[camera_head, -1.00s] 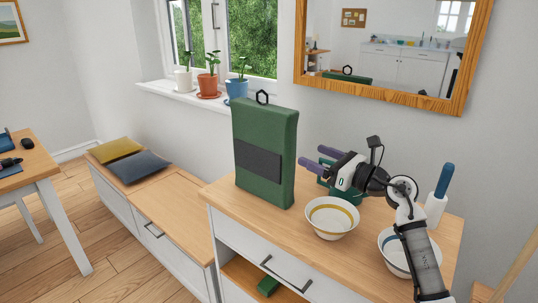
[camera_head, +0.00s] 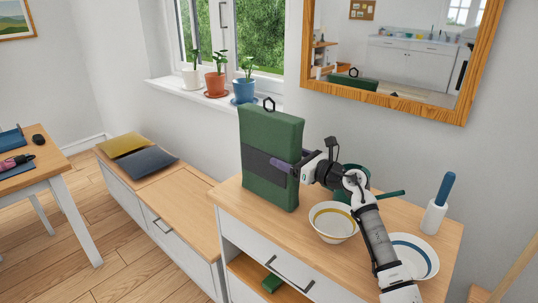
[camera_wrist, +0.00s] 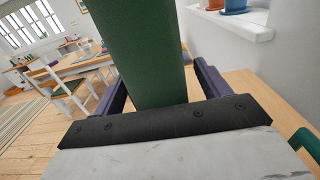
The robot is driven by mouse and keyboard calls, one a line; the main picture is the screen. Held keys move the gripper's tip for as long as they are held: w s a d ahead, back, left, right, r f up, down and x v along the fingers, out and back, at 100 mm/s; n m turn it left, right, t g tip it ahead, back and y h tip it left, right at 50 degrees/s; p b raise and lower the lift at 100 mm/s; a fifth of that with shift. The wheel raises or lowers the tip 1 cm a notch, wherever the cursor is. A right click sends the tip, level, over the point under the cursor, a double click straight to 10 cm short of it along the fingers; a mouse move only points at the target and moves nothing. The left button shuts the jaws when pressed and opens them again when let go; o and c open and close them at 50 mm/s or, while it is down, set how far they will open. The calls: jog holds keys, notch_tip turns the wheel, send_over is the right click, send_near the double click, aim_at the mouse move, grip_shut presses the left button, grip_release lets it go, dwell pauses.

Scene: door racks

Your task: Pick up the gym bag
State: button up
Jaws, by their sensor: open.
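The gym bag is the tall green block-shaped bag (camera_head: 270,190) with a dark band across its front and a small dark loop on top. It stands upright on the wooden top of the cabinet. My gripper (camera_head: 285,168) is at the bag's right side, at the height of the dark band. In the wrist view the green bag (camera_wrist: 145,60) rises between the two purple fingers of my open gripper (camera_wrist: 155,90), one on each side of it. I cannot tell whether the fingers touch it.
On the cabinet top (camera_head: 300,248), a yellow-ringed bowl (camera_head: 333,222) stands just right of the bag. A blue-ringed bowl (camera_head: 415,256), a green pan (camera_head: 390,194) and a white holder with a blue handle (camera_head: 438,205) are farther right. Potted plants (camera_head: 215,84) line the windowsill behind.

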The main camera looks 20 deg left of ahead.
jog(key=shift+x, duration=0.9)
jog(key=shift+c, duration=0.3)
jog(key=c, duration=1.2)
jog(key=shift+r, duration=0.2)
